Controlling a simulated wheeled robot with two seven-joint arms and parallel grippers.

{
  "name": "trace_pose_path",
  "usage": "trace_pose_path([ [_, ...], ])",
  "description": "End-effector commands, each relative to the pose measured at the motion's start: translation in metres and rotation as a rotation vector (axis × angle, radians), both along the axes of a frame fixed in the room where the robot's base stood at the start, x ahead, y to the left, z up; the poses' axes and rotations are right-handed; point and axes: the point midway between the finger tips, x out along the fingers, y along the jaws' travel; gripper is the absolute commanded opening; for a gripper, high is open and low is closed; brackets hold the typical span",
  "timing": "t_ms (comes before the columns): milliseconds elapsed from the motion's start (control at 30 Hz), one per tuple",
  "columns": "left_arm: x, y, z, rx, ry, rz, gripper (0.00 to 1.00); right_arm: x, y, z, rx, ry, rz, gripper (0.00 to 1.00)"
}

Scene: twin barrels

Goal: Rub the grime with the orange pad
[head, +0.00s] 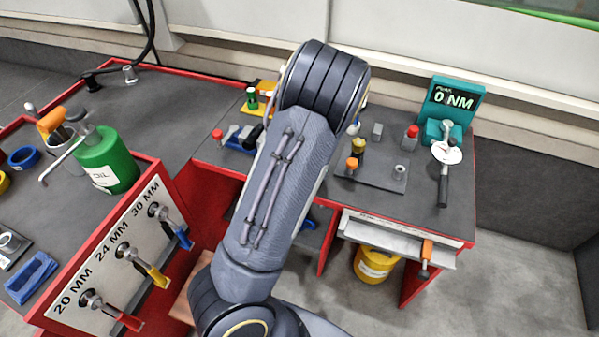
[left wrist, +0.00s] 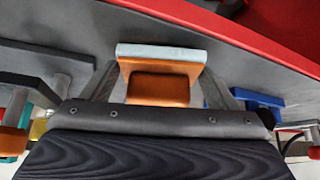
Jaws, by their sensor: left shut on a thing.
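The orange pad (left wrist: 158,90) shows in the left wrist view, an orange block with a pale grey layer along its far face. My left gripper (left wrist: 160,78) is shut on it, one finger at each side. The pad is over the dark grey bench top near its red edge; I cannot tell whether it touches the surface. In the head view a large grey arm of mine fills the middle and hides the gripper and pad. No grime can be made out in either view. My right gripper is in neither view.
The right bench (head: 425,205) holds a teal torque display (head: 450,105) reading 0 NM and a dark plate (head: 372,172) with small parts. A green oil can (head: 105,160) stands on the left bench. A yellow bucket (head: 372,265) stands under the right bench.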

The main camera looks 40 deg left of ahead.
Motion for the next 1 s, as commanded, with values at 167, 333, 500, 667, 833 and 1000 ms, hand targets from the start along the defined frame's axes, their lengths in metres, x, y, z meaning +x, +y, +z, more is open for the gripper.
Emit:
trace_pose_path([
  [167, 0.004, -0.012, 0.001, 0.001, 0.001, -0.002, 0.63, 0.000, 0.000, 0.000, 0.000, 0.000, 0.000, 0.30],
  [333, 0.005, -0.016, 0.000, 0.000, 0.000, -0.001, 0.63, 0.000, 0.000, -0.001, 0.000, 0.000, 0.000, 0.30],
  [500, 0.009, -0.030, -0.001, 0.001, 0.001, -0.004, 0.63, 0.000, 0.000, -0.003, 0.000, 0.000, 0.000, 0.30],
  [667, 0.014, -0.043, -0.002, 0.001, 0.002, -0.004, 0.63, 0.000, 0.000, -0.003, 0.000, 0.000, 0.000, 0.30],
  [833, 0.016, -0.051, -0.002, -0.001, 0.000, -0.006, 0.60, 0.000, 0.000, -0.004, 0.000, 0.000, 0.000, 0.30],
  [1000, 0.017, -0.052, 0.000, -0.002, -0.003, -0.012, 0.57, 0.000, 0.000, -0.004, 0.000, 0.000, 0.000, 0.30],
])
